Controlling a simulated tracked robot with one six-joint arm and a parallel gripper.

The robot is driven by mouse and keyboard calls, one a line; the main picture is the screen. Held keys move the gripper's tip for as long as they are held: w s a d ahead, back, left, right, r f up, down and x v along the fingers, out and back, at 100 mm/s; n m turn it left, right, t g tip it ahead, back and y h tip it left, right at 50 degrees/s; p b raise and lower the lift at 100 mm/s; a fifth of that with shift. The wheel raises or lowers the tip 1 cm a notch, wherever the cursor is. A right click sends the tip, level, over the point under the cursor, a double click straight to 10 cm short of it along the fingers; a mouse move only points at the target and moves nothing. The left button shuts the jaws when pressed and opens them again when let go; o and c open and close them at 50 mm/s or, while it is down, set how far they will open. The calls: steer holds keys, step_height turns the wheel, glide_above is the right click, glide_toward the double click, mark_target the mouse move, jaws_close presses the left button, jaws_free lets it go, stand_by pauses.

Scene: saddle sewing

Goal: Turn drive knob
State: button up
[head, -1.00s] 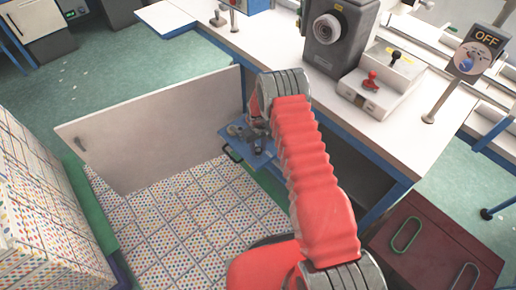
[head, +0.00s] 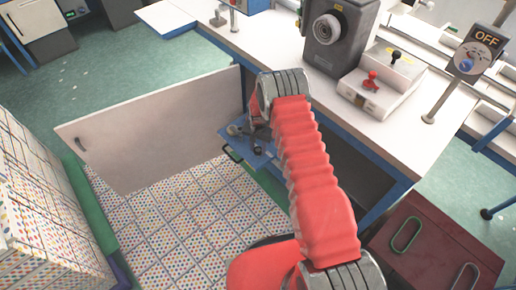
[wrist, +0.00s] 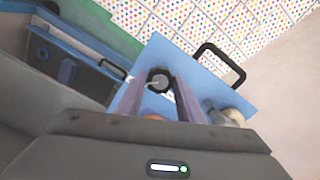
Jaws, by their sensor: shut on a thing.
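The blue panel (head: 236,139) sticks out low beside the white table, and it shows larger in the wrist view (wrist: 190,60). A dark round knob (wrist: 159,77) stands on the panel between my fingertips. My gripper (wrist: 161,92) is shut on this knob; its two fingers reach up from the bottom of the wrist view. In the head view my gripper (head: 258,143) is small and partly hidden by my red-sleeved arm. A second, pale rounded knob (wrist: 232,117) sits on the panel to the right of my fingers.
A black handle (wrist: 222,62) juts from the panel's edge. An open white door (head: 150,130) stands left of the panel. Above, the table (head: 290,75) carries a grey machine (head: 340,35) and a lever box (head: 382,85). A sign reads OFF (head: 483,50). Dotted boxes (head: 45,190) stand at left.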

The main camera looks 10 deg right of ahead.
mark_target(258, 150)
steer(key=shift+w+m, duration=0.1)
steer(key=shift+m, duration=0.4)
steer(key=o, duration=1.1)
steer(key=shift+c, duration=0.2)
steer(key=shift+r, duration=0.1)
step_height(258, 150, up, 14)
steer(key=shift+f, duration=0.25)
stand_by(0.3)
